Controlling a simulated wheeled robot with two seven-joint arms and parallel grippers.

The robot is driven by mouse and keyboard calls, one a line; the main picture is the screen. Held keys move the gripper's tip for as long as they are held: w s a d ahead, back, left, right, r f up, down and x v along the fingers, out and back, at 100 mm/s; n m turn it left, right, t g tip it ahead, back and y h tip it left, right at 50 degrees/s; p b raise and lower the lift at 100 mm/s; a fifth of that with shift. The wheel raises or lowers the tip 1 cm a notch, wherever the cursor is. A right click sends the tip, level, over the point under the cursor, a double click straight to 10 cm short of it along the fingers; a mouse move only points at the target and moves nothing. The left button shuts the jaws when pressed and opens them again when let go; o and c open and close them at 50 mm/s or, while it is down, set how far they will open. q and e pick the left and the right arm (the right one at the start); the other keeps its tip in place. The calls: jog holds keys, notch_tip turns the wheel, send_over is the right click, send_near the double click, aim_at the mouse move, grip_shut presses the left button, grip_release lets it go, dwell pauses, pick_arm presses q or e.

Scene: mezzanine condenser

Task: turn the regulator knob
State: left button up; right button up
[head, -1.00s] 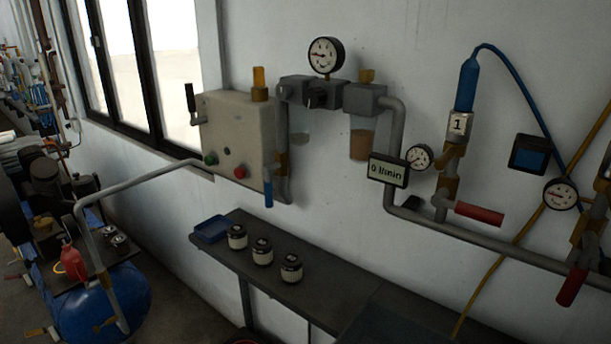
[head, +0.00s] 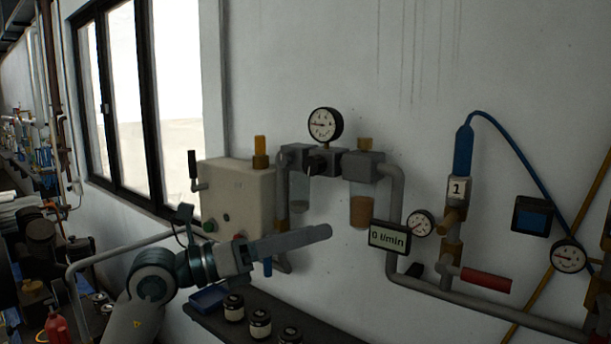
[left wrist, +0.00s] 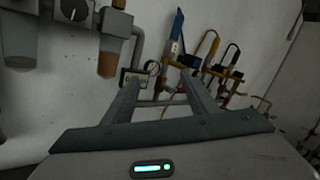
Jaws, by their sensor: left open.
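The regulator knob (head: 317,163) is a dark round knob on the regulator body (head: 330,160), below a white-faced gauge (head: 322,124) and between two filter bowls. It also shows in the left wrist view at the top left, as a dark dial with a pale mark (left wrist: 73,11). My left gripper (head: 325,232) is below the knob in the head view and apart from it, pointing right. In the left wrist view, its two fingers (left wrist: 158,80) are spread with nothing between them. My right gripper is in neither view.
A beige control box (head: 236,195) is on the wall behind my left arm. A flow display reading 0 l/min (head: 389,237) and a grey pipe (head: 396,195) are right of the bowls. A shelf (head: 206,317) with several jars runs below. A red-handled valve (head: 486,280) sits farther right.

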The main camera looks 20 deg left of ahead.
pick_arm(q)
jog(key=a+r+n+t+y, duration=0.1)
jog(key=a+r+t+y, duration=0.4)
jog(key=a+r+y, duration=0.2)
jog(key=a+y, duration=0.2)
jog(key=a, duration=0.2)
jog(key=shift+a+r+n, duration=0.15)
jog(key=shift+r+n, duration=0.05)
jog(key=shift+n, duration=0.1)
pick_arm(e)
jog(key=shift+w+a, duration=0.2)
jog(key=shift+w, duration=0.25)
pick_arm(q)
jog(key=shift+w, duration=0.15)
jog(key=p, duration=0.3)
send_near(310, 167)
jog(key=p+x, duration=0.3)
jog(key=x, duration=0.4)
jog(key=shift+r, duration=0.1)
jog(key=shift+w+d, duration=0.25)
jog(key=shift+w, duration=0.45)
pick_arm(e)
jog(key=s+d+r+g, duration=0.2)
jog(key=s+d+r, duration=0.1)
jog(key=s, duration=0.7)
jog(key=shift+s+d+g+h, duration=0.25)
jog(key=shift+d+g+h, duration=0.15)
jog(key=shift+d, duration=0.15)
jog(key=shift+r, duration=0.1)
